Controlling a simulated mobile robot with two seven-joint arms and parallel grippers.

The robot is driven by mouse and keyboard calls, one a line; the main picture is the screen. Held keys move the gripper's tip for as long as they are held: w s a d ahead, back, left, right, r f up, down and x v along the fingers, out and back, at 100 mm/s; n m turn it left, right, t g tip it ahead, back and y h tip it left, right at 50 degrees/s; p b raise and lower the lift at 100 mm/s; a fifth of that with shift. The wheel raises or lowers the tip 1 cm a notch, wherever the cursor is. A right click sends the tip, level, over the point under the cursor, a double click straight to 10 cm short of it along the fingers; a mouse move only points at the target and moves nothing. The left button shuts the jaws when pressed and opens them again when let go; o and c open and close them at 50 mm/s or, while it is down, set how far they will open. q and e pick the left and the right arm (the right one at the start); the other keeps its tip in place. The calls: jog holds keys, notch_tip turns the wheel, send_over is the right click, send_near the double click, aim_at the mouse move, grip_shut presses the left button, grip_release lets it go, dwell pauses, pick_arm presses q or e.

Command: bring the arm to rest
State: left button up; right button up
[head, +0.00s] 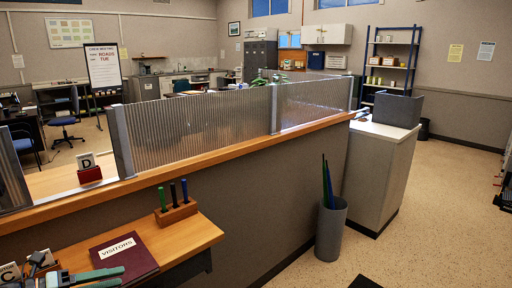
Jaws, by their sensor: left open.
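My left gripper (119,277) is at the bottom left corner of the head view, low over the near wooden desk ledge (190,238). Its two fingers point right and stand apart, with nothing seen between them. They are by the lower edge of the dark red visitors book (135,262); I cannot tell whether they touch it. My right gripper is not in view.
A wooden pen block (176,214) with pens stands behind the book. A red holder with a D card (88,170) is on the counter, below ribbed screens (200,125). A C card (10,272) is near my gripper. A grey bin (331,232) stands on the floor, which is open rightward.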

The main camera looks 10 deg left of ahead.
pick_arm(q)
jog(key=s+d+f+n+t+y, duration=0.1)
jog(key=s+d+f+n+y, duration=0.25)
jog(key=f+n, duration=0.55)
jog(key=s+d+f+n+t+y, duration=0.2)
jog(key=s+d+f+n+y, duration=0.15)
jog(key=f+n, duration=0.55)
jog(key=s+d+f+n+g, duration=0.2)
jog(key=s+d+f+n, duration=0.2)
jog(key=d, duration=0.4)
jog(key=s+d+f+n+g, duration=0.2)
jog(key=s+d+f+n, duration=0.3)
jog(key=s+d, duration=0.1)
jog(key=shift+s+d+g, duration=0.3)
jog(key=shift+s+d, duration=0.1)
jog(key=shift+d, duration=0.5)
